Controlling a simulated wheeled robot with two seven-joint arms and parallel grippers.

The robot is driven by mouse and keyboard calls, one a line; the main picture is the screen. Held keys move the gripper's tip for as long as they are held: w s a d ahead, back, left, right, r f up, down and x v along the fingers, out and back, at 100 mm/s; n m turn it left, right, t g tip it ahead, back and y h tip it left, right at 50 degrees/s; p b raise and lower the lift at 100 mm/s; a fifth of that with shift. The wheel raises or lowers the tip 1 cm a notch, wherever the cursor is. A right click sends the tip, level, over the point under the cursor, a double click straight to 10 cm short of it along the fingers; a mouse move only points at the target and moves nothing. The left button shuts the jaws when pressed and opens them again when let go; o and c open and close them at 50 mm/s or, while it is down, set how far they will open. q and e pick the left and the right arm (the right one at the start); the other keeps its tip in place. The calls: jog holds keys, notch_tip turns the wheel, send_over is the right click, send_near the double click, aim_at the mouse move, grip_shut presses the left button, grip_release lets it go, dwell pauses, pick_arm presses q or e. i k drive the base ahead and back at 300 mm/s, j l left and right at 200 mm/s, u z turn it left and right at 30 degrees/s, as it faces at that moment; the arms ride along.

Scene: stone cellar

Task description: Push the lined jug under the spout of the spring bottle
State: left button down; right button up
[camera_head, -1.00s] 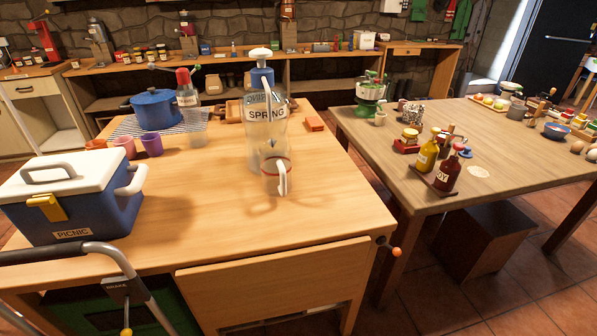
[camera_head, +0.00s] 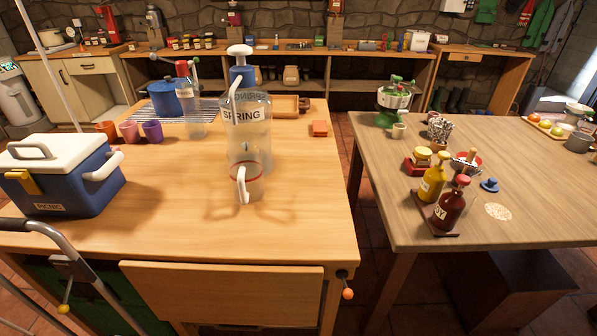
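The spring bottle (camera_head: 256,136) is a tall clear bottle labelled SPRING, with a blue collar and a white pump top (camera_head: 239,50). It stands upright on the wooden table (camera_head: 190,225). A white curved spout (camera_head: 235,92) comes off its near side. The lined jug (camera_head: 252,186) is clear, with a red line around it and a white handle facing me. It stands upright in front of the bottle and overlaps it in the picture. I cannot tell the exact gap between them, or whether the jug is directly below the spout. Neither gripper is in view.
A blue PICNIC cooler (camera_head: 62,182) stands at the left, with coloured cups (camera_head: 130,131), a blue pot (camera_head: 165,99) and a red-capped bottle (camera_head: 192,118) behind. An orange block (camera_head: 319,128) lies right of the bottle. The table's front and right are clear. Another table (camera_head: 420,220) stands right.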

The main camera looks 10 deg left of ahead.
aim_at(244, 159)
jog(key=i+l+u, duration=0.2)
jog(key=l, duration=0.7)
jog(key=l+u, duration=0.2)
jog(key=l, duration=0.75)
